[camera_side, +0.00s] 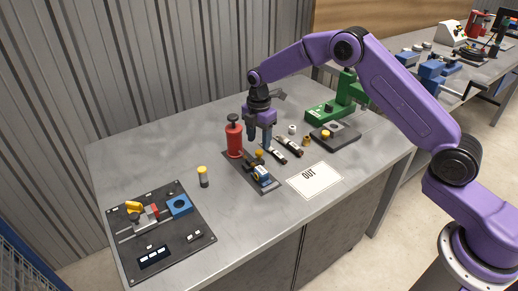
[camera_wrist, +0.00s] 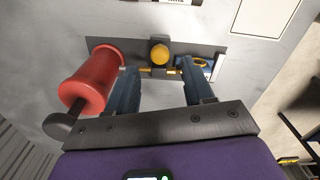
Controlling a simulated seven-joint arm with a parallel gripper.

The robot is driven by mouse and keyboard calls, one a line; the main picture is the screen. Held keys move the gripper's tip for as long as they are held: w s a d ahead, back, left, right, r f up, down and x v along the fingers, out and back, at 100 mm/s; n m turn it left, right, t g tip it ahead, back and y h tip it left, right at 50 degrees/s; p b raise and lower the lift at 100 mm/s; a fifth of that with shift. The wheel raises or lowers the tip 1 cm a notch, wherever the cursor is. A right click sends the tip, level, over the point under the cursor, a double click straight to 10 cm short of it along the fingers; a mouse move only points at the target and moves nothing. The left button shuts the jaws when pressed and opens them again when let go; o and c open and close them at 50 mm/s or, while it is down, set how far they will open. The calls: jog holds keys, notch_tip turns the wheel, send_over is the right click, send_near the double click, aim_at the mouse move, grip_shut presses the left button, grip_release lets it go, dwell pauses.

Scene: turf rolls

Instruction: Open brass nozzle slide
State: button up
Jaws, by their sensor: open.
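A dark base plate (camera_side: 240,166) bears a red cylinder (camera_side: 234,138), a round brass-yellow knob (camera_side: 259,154) and a blue-and-white piece (camera_side: 261,174). In the wrist view the knob (camera_wrist: 160,52) sits at the middle of the plate, with a thin brass bar (camera_wrist: 172,71) across just below it. The red cylinder (camera_wrist: 88,80) is at the left. The blue-and-white piece shows partly behind the right finger. My gripper (camera_side: 259,139) points down above the plate. Its fingers are apart, one on each side of the knob's line, with nothing held. Whether they touch the bar cannot be told.
Two dark tubes (camera_side: 289,147) lie right of the plate. An OUT card (camera_side: 315,180) is near the front edge. A green press (camera_side: 336,106) stands at the back right.

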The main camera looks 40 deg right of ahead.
aim_at(259, 151)
jog(key=shift+f, duration=2.35)
